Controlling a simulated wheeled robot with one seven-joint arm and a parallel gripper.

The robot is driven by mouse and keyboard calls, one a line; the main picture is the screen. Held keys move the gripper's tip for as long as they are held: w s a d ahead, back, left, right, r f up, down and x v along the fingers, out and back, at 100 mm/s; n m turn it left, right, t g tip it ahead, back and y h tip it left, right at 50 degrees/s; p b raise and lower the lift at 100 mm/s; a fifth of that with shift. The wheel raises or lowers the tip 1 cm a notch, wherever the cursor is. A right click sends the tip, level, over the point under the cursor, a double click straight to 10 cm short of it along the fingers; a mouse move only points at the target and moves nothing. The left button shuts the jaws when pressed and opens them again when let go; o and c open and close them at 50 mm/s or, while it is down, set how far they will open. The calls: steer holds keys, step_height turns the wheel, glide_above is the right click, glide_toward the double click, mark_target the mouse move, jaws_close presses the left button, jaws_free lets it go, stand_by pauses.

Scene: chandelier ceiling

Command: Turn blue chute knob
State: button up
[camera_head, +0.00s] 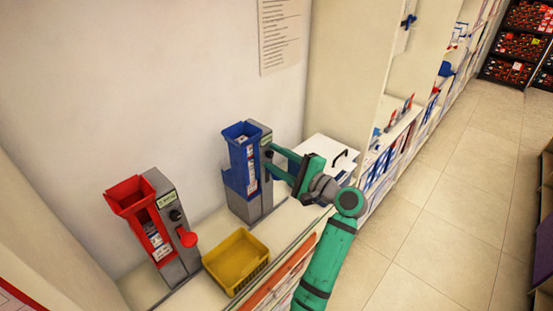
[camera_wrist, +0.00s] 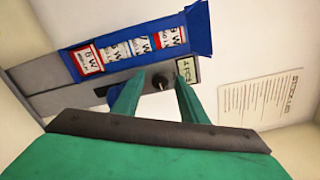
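The blue chute machine (camera_head: 240,180) stands on the counter, grey with a blue hopper and several small boxes in its front channel. In the wrist view the machine (camera_wrist: 60,100) lies sideways across the upper left. A small dark knob (camera_wrist: 160,82) shows on its grey face between my fingertips; contact cannot be told. A blue part (camera_wrist: 114,93) shows beside the left finger, mostly hidden by it. My gripper (camera_head: 267,158) is at the machine's right side with its fingers apart. In the wrist view my gripper (camera_wrist: 160,78) has its fingertips either side of the dark knob.
A similar red chute machine (camera_head: 153,225) with a red knob (camera_head: 187,238) stands at left. A white box (camera_head: 330,150) is behind my gripper. Shelves (camera_head: 400,130) line the right; the tiled floor (camera_head: 440,210) is clear.

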steer(key=shift+w, duration=0.1)
jaws_close()
steer(key=shift+a+n, duration=0.15)
steer(key=shift+n, duration=0.15)
steer(key=n, duration=0.3)
steer(key=shift+f+n, duration=0.1)
steer(key=shift+n, duration=0.3)
steer(key=n, duration=0.4)
steer(key=shift+f, duration=0.15)
steer(key=n, duration=0.5)
steer(key=shift+f+n, duration=0.15)
steer(key=shift+n, duration=2.05)
